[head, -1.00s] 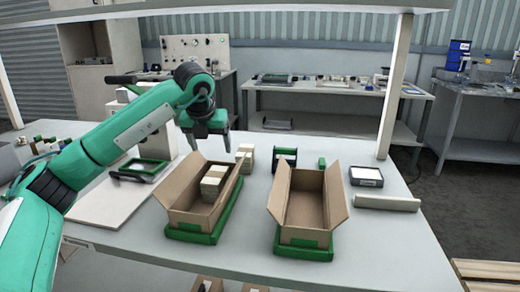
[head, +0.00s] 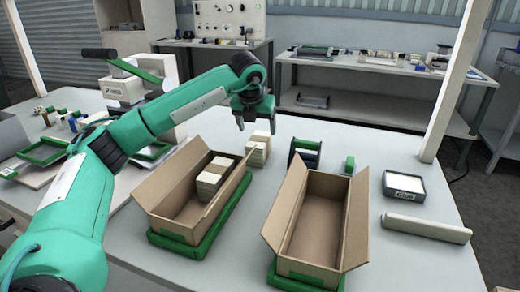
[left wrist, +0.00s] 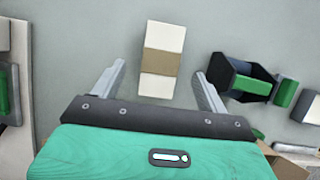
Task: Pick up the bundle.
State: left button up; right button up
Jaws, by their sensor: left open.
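A bundle (head: 258,149) of pale cards with a brown kraft band stands on the table behind the left box. In the left wrist view the bundle (left wrist: 161,62) shows from above, with white ends and a brown band across its middle. My left gripper (head: 256,124) is open and empty, pointing down above the bundle. In the left wrist view its fingers stand on either side of the bundle, with gaps to both. More banded bundles (head: 212,178) lie in the left cardboard box (head: 170,190). My right gripper is not in view.
An open, empty-looking cardboard box (head: 320,230) sits on a green base at right. A dark and green tape dispenser (head: 305,152) stands right of the bundle. A labelled tray (head: 404,187) and a pale bar (head: 426,228) lie further right.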

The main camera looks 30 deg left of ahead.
aim_at(259, 139)
pick_arm(q)
jog(key=shift+s+x, duration=0.2)
jog(key=shift+x, duration=3.1)
jog(key=shift+d+f, duration=0.15)
jog(key=shift+f, duration=0.2)
jog(key=c, duration=1.1)
